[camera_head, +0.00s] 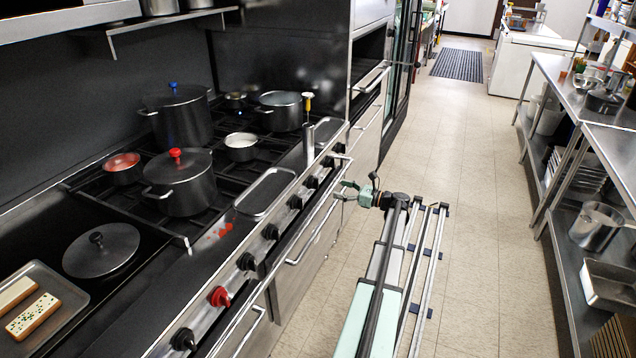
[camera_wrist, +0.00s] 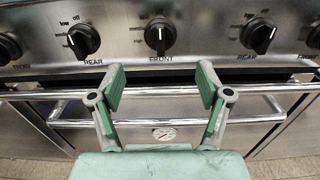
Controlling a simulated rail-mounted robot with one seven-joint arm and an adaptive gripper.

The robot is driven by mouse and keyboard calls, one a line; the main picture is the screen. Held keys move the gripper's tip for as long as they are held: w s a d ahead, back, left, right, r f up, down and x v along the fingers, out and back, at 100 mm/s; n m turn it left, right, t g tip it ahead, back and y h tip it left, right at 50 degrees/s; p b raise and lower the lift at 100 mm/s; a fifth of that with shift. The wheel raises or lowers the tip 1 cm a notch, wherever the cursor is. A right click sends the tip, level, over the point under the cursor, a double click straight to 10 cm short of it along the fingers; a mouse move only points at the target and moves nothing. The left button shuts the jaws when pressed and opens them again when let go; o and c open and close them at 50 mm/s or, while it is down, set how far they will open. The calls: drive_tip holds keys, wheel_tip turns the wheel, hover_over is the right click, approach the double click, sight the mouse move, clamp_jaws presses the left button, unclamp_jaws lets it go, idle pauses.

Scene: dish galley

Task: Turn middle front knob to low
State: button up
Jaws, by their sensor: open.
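The middle front knob (camera_wrist: 160,36) is black with a white pointer line standing upright, above the word FRONT on the steel panel in the wrist view. An "off" mark shows at its upper side. My gripper (camera_wrist: 161,80) is open and empty, its two green-padded fingers spread below and to either side of the knob, not touching it. In the head view my gripper (camera_head: 346,190) is over the aisle side of the range, apart from the knob row. Which knob there is the middle front one, I cannot tell.
REAR knobs (camera_wrist: 83,40) and (camera_wrist: 257,36) flank it. A horizontal handle bar (camera_wrist: 70,94) runs below the panel, behind my fingers. A red knob (camera_head: 220,297) is nearer in the head view. Pots, including a red-knobbed pot (camera_head: 182,188), stand on the range. The aisle floor (camera_head: 460,200) is clear.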

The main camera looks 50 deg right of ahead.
sight(318, 183)
drive_tip(key=p+x, duration=0.1)
drive_tip(key=x, duration=0.9)
drive_tip(key=shift+p, duration=0.4)
drive_tip(key=shift+c, duration=0.4)
drive_tip(key=c, duration=1.1)
